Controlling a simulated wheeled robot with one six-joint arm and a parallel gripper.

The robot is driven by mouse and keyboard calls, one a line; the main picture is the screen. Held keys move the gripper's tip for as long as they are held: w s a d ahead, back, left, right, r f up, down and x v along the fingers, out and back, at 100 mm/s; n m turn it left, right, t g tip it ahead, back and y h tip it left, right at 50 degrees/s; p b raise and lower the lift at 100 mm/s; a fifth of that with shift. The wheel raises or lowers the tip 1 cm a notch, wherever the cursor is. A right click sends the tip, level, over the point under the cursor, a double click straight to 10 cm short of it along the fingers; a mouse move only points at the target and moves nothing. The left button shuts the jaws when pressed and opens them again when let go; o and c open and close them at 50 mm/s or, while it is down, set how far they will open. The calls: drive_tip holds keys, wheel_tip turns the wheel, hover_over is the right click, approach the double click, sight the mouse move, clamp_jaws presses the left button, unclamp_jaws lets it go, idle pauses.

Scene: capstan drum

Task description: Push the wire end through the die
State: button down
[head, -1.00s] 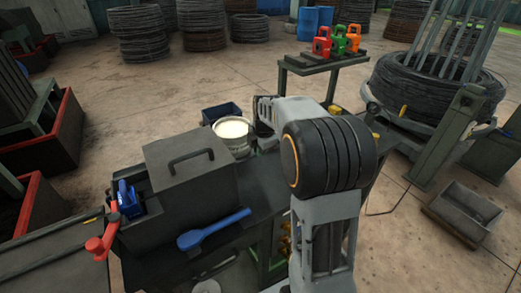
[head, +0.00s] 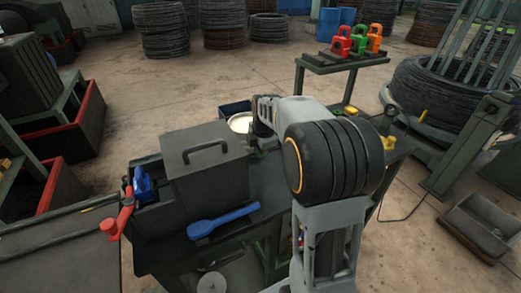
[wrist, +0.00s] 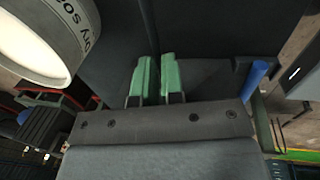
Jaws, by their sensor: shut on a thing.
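In the wrist view my gripper (wrist: 154,78) shows two green fingertips with a narrow gap, close together over a dark surface. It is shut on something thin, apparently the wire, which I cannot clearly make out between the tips. In the head view the gripper is hidden behind my own arm. A dark grey box (head: 205,168) with a handled lid stands on the bench left of my arm. I cannot make out the die or its hole in either view.
A pot of white powder (head: 240,122) stands behind the box; a lettered pot (wrist: 45,40) looms close beside the fingers. A blue tool (head: 223,221) lies in front of the box. A red lever (head: 115,222) stands left. Padlocks (head: 358,40) stand on a back shelf.

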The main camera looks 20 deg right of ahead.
drive_tip(key=shift+d, duration=0.15)
drive_tip(key=c, duration=1.6)
unclamp_jaws()
drive_tip(key=o, duration=0.4)
drive_tip(key=shift+c, duration=0.2)
drive_tip(key=shift+r, duration=0.15)
wheel_tip(320, 180, up, 13)
drive_tip(key=s, duration=0.2)
drive_tip(key=shift+s+r, duration=0.15)
drive_tip(key=shift+s, duration=0.2)
drive_tip(key=shift+d, duration=0.1)
